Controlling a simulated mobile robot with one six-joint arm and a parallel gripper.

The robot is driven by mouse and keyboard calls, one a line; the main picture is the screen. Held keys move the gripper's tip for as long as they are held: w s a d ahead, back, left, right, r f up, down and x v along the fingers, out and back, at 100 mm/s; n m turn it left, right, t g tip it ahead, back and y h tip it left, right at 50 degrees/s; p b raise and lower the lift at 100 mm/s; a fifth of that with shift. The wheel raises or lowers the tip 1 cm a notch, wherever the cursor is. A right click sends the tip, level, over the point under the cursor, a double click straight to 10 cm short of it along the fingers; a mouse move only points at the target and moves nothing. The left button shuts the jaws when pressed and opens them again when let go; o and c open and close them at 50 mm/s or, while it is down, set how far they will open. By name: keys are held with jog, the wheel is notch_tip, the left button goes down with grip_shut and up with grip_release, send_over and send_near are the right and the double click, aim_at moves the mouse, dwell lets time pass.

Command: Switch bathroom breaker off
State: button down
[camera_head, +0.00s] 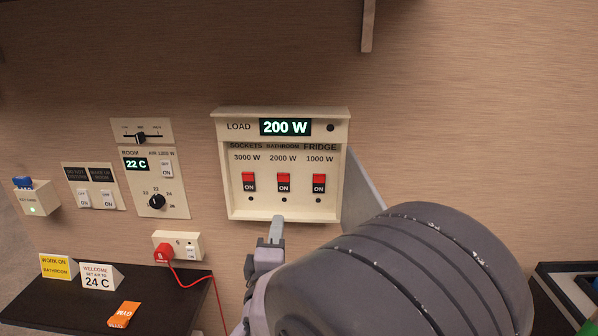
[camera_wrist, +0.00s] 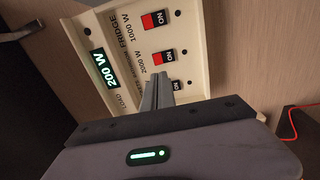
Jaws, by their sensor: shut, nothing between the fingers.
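The breaker panel (camera_head: 284,212) is a cream box on the wall, with a display (camera_head: 286,127) reading 200 W. Its bathroom breaker (camera_head: 284,183) is the middle red-topped switch, labelled 2000 W and showing ON. In the wrist view the bathroom breaker (camera_wrist: 160,58) lies just beyond my fingertips. The sockets breaker (camera_head: 249,182) and fridge breaker (camera_head: 319,184) also show ON. My gripper (camera_head: 276,222) is shut and empty, its tips at the panel's lower edge below the bathroom breaker. In the wrist view my gripper (camera_wrist: 158,82) points at the panel. I cannot tell whether it touches.
A yellow card (camera_head: 59,266) reads "WORK ON BATHROOM" on the dark shelf (camera_head: 165,307), beside a white 24 C card (camera_head: 101,276) and an orange tag (camera_head: 121,314). A red plug (camera_head: 164,254) with a cord sits in the socket to the left. A thermostat (camera_head: 157,201) is on the wall.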

jog(key=b, duration=0.1)
send_near(285, 179)
jog(key=w, duration=0.6)
jog(key=shift+r, duration=0.2)
jog(key=shift+w+r, duration=0.15)
jog(key=shift+w, duration=0.2)
jog(key=shift+w+r, duration=0.15)
jog(key=shift+w, duration=0.05)
